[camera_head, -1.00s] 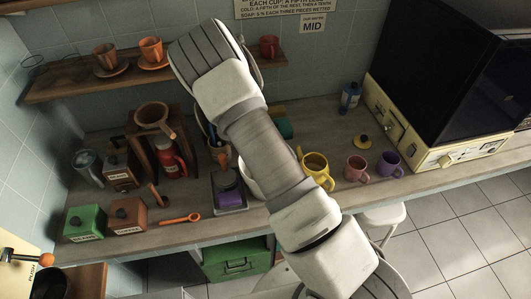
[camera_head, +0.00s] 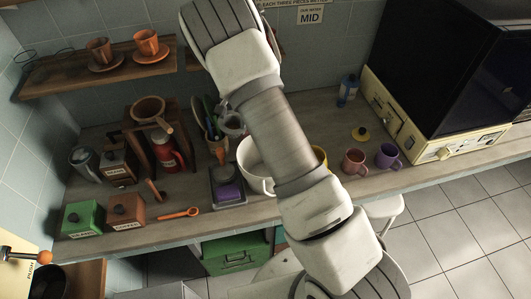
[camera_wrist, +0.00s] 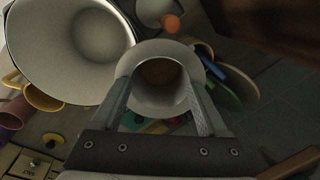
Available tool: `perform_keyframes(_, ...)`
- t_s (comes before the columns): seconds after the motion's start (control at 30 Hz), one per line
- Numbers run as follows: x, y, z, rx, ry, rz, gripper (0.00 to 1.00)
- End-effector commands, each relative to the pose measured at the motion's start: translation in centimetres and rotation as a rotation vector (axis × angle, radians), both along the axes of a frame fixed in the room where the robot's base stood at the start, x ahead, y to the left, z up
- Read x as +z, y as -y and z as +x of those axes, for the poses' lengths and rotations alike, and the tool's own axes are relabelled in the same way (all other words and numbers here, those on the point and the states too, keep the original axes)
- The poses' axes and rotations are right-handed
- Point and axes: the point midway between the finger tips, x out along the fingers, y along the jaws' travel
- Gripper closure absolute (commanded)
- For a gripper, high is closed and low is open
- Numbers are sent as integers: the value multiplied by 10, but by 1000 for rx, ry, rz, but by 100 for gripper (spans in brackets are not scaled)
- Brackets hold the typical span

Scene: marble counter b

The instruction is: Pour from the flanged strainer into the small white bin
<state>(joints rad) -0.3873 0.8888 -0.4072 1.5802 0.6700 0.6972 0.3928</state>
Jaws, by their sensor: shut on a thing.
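My gripper (camera_wrist: 160,77) is shut on the flanged strainer (camera_wrist: 152,51), a pale round cup with a wide rim, held between the two fingers in the wrist view. Its mouth faces the camera and its inside looks dark brown; I cannot make out any contents. A wide white vessel, apparently the small white bin (camera_wrist: 52,80), is beside it at the upper left of the wrist view. Its visible inside looks empty. In the head view the bin (camera_head: 252,158) stands on the counter, partly behind my arm.
A yellow mug (camera_wrist: 42,98) is close to the bin. A pink mug (camera_head: 353,162) and a purple mug (camera_head: 388,156) stand to the right. A dark scale-like box (camera_head: 227,185) is left of the bin. A utensil holder (camera_head: 213,130) and a red jar (camera_head: 166,152) stand farther left.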

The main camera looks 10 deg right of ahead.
Motion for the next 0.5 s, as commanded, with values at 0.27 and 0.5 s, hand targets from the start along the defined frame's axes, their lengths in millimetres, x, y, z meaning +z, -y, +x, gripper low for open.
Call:
perform_keyframes(0.27,-5,12,-11,-8,94,101,78)
perform_keyframes(0.5,-6,22,-20,-10,173,181,78)
